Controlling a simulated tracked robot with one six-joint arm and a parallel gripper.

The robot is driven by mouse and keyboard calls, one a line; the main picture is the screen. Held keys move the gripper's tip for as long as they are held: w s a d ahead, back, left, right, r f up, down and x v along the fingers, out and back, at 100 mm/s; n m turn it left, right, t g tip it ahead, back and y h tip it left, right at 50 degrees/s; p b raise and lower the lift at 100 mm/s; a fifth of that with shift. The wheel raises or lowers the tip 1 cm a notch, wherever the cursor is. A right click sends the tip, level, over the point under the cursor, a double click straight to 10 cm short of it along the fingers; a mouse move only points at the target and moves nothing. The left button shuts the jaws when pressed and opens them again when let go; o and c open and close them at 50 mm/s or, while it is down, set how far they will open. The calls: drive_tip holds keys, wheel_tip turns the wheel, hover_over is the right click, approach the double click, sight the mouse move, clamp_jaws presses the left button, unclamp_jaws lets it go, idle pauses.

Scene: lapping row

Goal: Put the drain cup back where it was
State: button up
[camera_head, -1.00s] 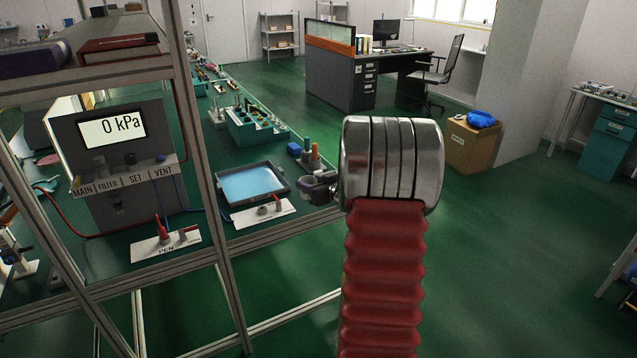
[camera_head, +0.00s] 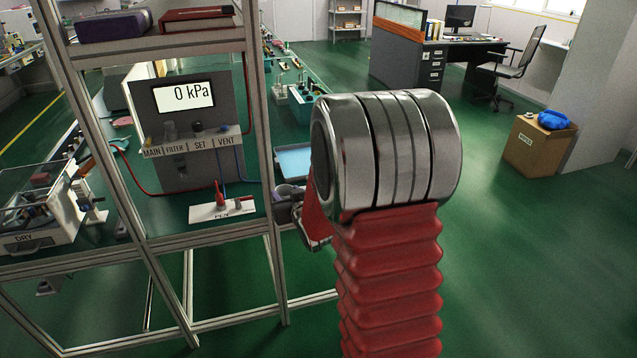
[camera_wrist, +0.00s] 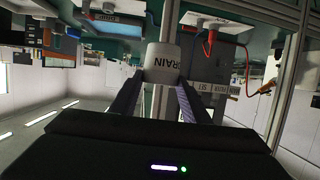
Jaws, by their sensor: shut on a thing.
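The drain cup (camera_wrist: 162,62) is a pale grey cup with dark "DRAIN" lettering. In the wrist view, which is upside down, the lettering is inverted, so the cup looks about upright. My gripper (camera_wrist: 159,82) is shut on it, one dark finger on each side. My arm hides most of the gripper there. I cannot tell the gap between cup and bench.
A metal frame post (camera_head: 262,130) stands close to the cup. Behind it are a grey gauge unit (camera_head: 187,125) reading 0 kPa, a white "PEN" plate (camera_head: 222,210) with red parts, and a blue tray (camera_head: 294,161) partly hidden by my arm. Open green floor lies right.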

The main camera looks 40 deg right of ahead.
drive_tip(key=s+a+n+y, duration=0.1)
drive_tip(key=a+n+y, duration=0.1)
drive_tip(key=a, duration=1.9)
drive_tip(key=shift+n+y, duration=0.4)
drive_tip(key=shift+y, duration=0.2)
drive_tip(key=shift+a, duration=0.1)
drive_tip(key=shift+a, duration=0.1)
